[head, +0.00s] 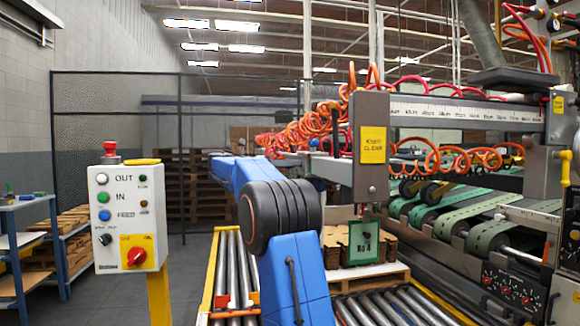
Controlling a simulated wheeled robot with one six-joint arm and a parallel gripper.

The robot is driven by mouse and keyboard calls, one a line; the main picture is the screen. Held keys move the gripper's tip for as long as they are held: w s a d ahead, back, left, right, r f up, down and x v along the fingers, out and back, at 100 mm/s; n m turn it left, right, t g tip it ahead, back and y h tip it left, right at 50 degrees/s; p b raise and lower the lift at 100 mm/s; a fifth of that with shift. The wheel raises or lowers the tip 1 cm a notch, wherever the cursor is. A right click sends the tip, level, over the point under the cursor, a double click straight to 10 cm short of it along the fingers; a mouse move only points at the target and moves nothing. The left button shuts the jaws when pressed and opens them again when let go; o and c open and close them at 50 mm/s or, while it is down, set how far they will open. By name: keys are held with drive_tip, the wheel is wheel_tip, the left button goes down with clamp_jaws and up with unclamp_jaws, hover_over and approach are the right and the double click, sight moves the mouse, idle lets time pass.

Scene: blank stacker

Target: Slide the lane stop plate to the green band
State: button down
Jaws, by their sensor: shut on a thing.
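My blue arm rises from the bottom middle and bends away at a dark joint. The gripper end is not visible; the arm hides it or it is too small to make out. I cannot surely tell which part is the lane stop plate. A small red-orange piece (240,304) sits on the left rollers beside my arm. A green-edged panel marked No 4 (364,250) stands in front of brown cardboard blanks (333,240) on a pallet. Green belts (488,232) run on the machine at right. I cannot pick out a separate green band.
A control box (128,220) on a yellow post stands at left. A grey beam end with a yellow sign (373,145) and orange hoses hang above the blanks. Blue shelving (40,245) stands far left.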

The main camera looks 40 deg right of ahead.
drive_tip(key=c, duration=1.3)
unclamp_jaws()
drive_tip(key=v, duration=1.2)
